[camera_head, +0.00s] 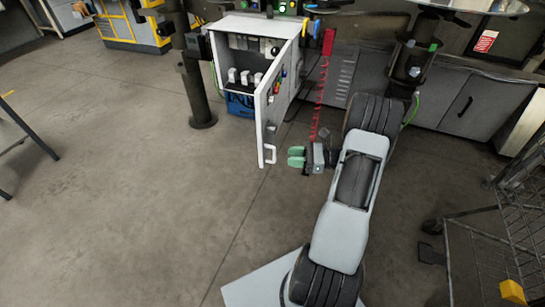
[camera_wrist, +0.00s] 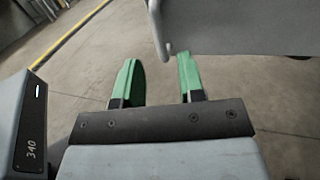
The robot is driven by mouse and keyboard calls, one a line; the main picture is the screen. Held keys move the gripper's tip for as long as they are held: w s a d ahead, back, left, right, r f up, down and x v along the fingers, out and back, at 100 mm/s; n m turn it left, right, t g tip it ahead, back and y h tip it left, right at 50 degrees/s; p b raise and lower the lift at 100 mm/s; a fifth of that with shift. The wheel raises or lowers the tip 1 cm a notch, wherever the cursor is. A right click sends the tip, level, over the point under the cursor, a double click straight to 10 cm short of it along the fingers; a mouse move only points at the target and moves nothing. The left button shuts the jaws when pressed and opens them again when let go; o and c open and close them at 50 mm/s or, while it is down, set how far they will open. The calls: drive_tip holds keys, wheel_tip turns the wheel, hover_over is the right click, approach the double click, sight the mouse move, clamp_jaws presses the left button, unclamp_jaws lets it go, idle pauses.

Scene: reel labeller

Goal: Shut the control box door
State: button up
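The control box (camera_head: 232,62) is a grey cabinet, open at the front, with several parts visible inside. Its door (camera_head: 268,108) stands swung wide open toward the camera, with a white handle (camera_head: 269,155) low on its free edge. My gripper (camera_head: 296,157) has green fingers and is just right of the handle, near the door's lower free corner. In the wrist view my two green fingers (camera_wrist: 158,82) are apart with nothing between them. The grey door panel (camera_wrist: 245,28) fills the upper right there, ahead of the right finger. Whether finger and door touch is unclear.
A red coiled cable (camera_head: 319,100) hangs right of the door, behind my gripper. A dark post (camera_head: 194,90) stands left of the box, and a blue crate (camera_head: 240,104) sits below it. A wire cart (camera_head: 490,250) is at the lower right. The floor left of the door is clear.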

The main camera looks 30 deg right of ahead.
sight(274, 160)
drive_tip(key=shift+x, duration=3.5)
drive_tip(key=shift+c, duration=0.2)
clamp_jaws()
